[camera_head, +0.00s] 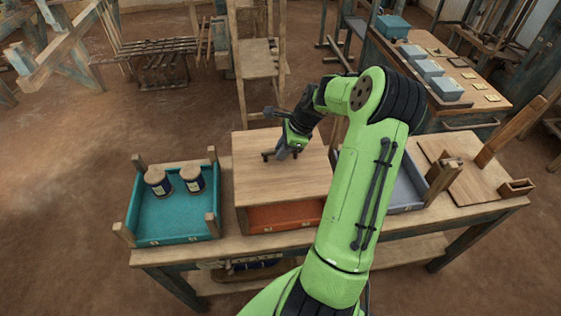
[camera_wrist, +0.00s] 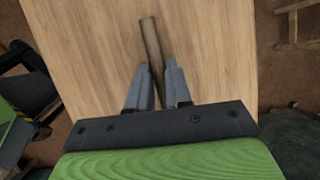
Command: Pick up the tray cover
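The tray cover (camera_head: 260,180) is a flat light-wood board over the orange tray (camera_head: 285,217) in the middle of the bench. Its wood grain fills much of the wrist view (camera_wrist: 90,45). A round wooden bar handle (camera_wrist: 150,40) crosses the cover's top. My gripper (camera_head: 283,154) is over the cover's middle. In the wrist view its two grey fingers (camera_wrist: 159,75) lie close against both sides of the handle and look shut on it. My wrist partly hides the handle in the head view. I cannot tell whether the cover rests on the tray or is slightly raised.
A teal tray (camera_head: 160,225) with two capped jars (camera_head: 192,179) stands left of the cover. A grey tray (camera_head: 408,192), partly behind my arm, and a wooden board (camera_head: 465,180) are on the right. Another table (camera_head: 440,75) with grey boxes stands behind.

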